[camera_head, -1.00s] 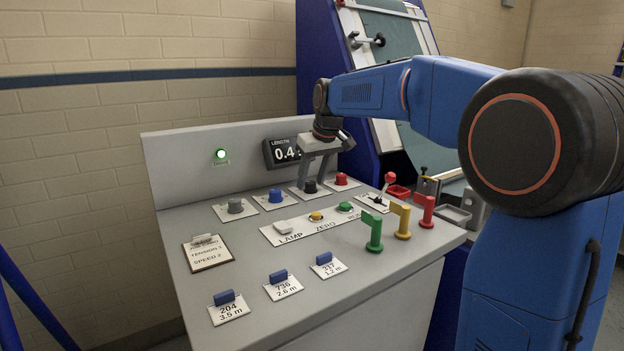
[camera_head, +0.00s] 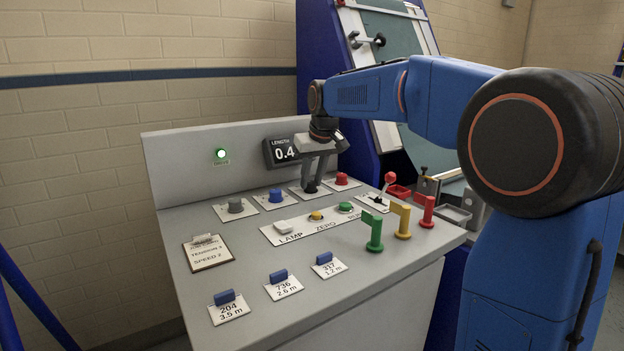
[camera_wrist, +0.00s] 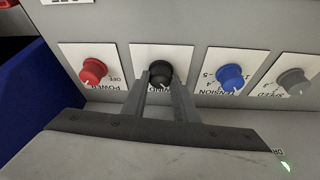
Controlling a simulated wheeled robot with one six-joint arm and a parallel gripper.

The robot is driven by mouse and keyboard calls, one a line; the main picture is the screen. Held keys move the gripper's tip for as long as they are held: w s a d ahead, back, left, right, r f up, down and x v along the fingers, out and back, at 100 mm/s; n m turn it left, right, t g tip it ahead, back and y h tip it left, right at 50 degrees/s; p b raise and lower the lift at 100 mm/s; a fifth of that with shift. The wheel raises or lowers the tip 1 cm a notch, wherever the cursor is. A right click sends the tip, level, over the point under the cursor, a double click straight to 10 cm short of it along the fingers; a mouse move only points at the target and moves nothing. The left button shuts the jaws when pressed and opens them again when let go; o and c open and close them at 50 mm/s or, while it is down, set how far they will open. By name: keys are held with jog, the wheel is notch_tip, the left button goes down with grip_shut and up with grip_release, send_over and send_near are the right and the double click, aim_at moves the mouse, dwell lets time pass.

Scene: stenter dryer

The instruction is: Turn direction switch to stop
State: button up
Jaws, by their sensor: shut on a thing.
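The direction switch is a black knob (camera_wrist: 159,72) on a white label plate, between the red and blue knobs. My gripper (camera_head: 313,184) reaches down onto it from above in the head view. In the wrist view, my gripper's two fingers (camera_wrist: 160,88) stand on either side of the black knob and are shut on it. A pale pointer mark shows on the knob between the fingers. The lettering on its plate is mostly hidden by the fingers, so I cannot read the position.
Beside it are a red power knob (camera_head: 342,179), a blue tension knob (camera_head: 276,195) and a grey speed knob (camera_head: 235,205). Nearer are lamp, zero and run buttons (camera_head: 316,215) and coloured upright handles (camera_head: 402,220). The length display (camera_head: 284,152) stands behind.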

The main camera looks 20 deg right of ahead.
jog(key=m, duration=0.2)
jog(key=m+h, duration=0.1)
jog(key=m, duration=0.1)
jog(key=shift+a+h, duration=0.15)
jog(key=shift+h, duration=0.15)
jog(key=shift+a+m+h, duration=0.1)
jog(key=shift+m+h, duration=0.5)
jog(key=shift+m, duration=1)
jog(key=shift+g, duration=0.3)
jog(key=o, duration=1.1)
jog(key=shift+c, duration=0.2)
jog(key=shift+r, duration=0.1)
jog(key=v, duration=1.7)
jog(key=shift+s+r, duration=0.1)
jog(key=shift+s, duration=0.05)
